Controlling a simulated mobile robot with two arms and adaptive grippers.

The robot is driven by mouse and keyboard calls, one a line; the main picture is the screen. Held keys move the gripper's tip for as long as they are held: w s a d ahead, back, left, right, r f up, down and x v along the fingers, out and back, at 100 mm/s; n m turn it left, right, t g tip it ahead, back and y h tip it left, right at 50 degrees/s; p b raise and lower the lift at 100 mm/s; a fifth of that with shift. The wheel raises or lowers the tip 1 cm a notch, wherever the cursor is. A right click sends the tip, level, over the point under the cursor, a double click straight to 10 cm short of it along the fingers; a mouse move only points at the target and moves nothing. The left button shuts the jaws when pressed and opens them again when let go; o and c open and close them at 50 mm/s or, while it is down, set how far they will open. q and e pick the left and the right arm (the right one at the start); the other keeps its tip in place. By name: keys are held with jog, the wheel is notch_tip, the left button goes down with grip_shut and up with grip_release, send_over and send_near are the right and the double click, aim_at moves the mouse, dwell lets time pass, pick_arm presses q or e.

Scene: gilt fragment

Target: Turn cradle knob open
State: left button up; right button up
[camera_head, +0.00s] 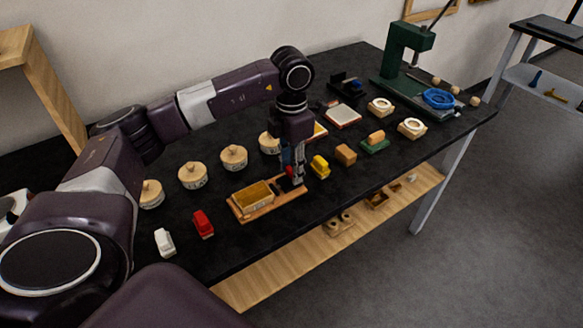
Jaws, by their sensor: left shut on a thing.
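The cradle (239,211) is a wooden base with a gilt, open-topped block on its left part and dark fittings at its right end. It lies near the front edge of the black table. My left gripper (293,178) points down at the cradle's right end and is shut on the knob there. The fingers hide most of the knob, so its angle cannot be told. A little red and blue shows between the fingers. My right gripper is not in view.
A red block (203,223) and a white block (164,242) lie left of the cradle. A yellow block (320,167) stands close right of the gripper. Several round lidded wooden pots (193,176) line up behind. A green press (401,62) stands at the far right end.

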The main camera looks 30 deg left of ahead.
aim_at(291, 170)
pick_arm(q)
jog(key=shift+w+r, duration=0.1)
jog(key=o, duration=1.2)
jog(key=shift+c, duration=0.2)
notch_tip(291, 170, up, 12)
